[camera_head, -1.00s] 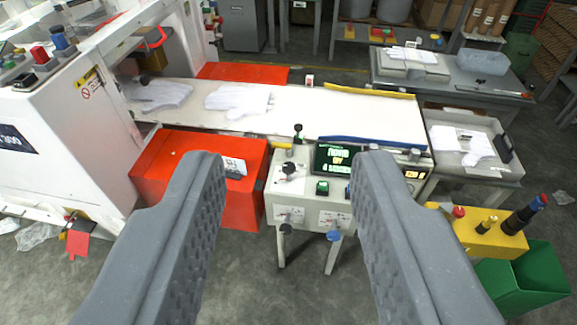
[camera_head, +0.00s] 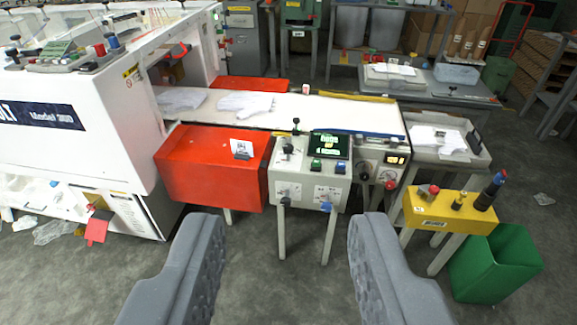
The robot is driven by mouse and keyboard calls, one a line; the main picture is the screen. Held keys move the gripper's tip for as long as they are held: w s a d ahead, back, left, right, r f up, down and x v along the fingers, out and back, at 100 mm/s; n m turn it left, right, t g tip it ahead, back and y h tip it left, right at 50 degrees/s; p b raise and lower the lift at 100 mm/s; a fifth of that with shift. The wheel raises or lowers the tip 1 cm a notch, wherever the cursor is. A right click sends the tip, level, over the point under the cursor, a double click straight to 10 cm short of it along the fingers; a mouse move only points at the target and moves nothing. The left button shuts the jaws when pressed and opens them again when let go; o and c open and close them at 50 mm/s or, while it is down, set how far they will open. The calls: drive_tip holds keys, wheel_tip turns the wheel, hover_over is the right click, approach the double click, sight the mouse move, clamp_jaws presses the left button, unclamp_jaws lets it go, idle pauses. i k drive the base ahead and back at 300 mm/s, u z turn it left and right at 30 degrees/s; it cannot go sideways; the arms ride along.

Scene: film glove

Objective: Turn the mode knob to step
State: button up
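A light grey control box (camera_head: 310,180) stands on legs in the middle of the view. Its sloped top carries a small dark knob (camera_head: 288,148) at the left, a dark screen with green and yellow text (camera_head: 330,145), and green and blue buttons. Another dark round knob (camera_head: 365,173) sits on the panel to the right, near a small lit display (camera_head: 396,159). I cannot read which knob is the mode knob or where either points. My gripper (camera_head: 287,235) is open and empty. Its two grey fingers are low in the view, short of the box and touching nothing.
A red box (camera_head: 213,178) stands left of the control box. A yellow box with buttons (camera_head: 447,212) and a green bin (camera_head: 495,265) are at the right. A white conveyor (camera_head: 320,113) with gloves runs behind. The floor in front is clear.

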sight(287, 149)
drive_tip(key=z, duration=0.25)
drive_tip(key=k, duration=0.2)
drive_tip(key=u, duration=0.75)
drive_tip(key=i, duration=1.35)
drive_tip(key=z, duration=0.35)
drive_tip(key=i, duration=0.7)
drive_tip(key=z, duration=0.45)
